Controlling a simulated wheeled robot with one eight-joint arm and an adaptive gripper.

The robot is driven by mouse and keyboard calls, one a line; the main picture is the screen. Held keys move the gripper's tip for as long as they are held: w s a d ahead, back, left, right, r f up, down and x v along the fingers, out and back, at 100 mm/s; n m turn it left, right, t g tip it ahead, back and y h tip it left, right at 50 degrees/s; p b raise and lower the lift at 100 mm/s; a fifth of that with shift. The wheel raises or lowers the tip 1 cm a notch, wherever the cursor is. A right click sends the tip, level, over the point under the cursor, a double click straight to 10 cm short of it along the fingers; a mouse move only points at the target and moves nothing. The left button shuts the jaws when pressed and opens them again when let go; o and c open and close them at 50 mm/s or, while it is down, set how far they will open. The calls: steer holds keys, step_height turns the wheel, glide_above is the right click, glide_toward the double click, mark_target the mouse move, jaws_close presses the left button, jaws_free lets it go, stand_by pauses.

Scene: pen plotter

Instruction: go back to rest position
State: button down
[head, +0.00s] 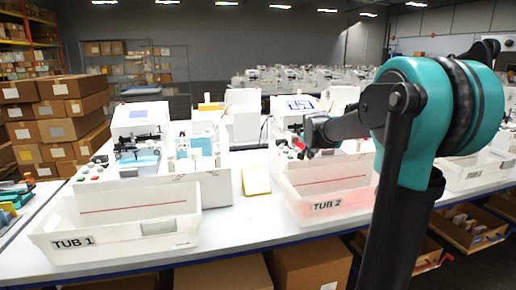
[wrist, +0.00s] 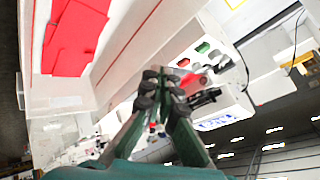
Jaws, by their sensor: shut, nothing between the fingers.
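My gripper (wrist: 164,80) shows in the wrist view with its dark fingers closed together and nothing between them. In that view it is in front of the white machine with green and red buttons (wrist: 204,48). Red sheets (wrist: 72,38) lie in a white tub (wrist: 118,52) at the upper left, apart from the fingers. In the head view my arm reaches in from the right, above and behind the tub labelled TUB 2 (head: 327,206). The fingers cannot be made out clearly there.
TUB 1 (head: 118,232) stands at the table's front left, before a plotter (head: 140,135). Another plotter (head: 297,108) stands behind TUB 2. Cardboard boxes (head: 55,110) are stacked at left. The white tabletop (head: 235,220) is bare between the tubs.

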steer(key=s+f+n+g, duration=0.1)
steer(key=s+f+n, duration=0.2)
steer(key=s+f, duration=0.5)
steer(key=s+a+f+n+g+y, duration=0.1)
steer(key=s+f, duration=0.7)
steer(key=s, duration=0.9)
steer(key=s+a+f+n+g, duration=0.1)
steer(key=s+f+n, duration=0.5)
steer(key=s, duration=0.6)
steer(key=shift+s+f+g, duration=0.2)
steer(key=shift+f+g, duration=0.5)
steer(key=shift+f, duration=0.2)
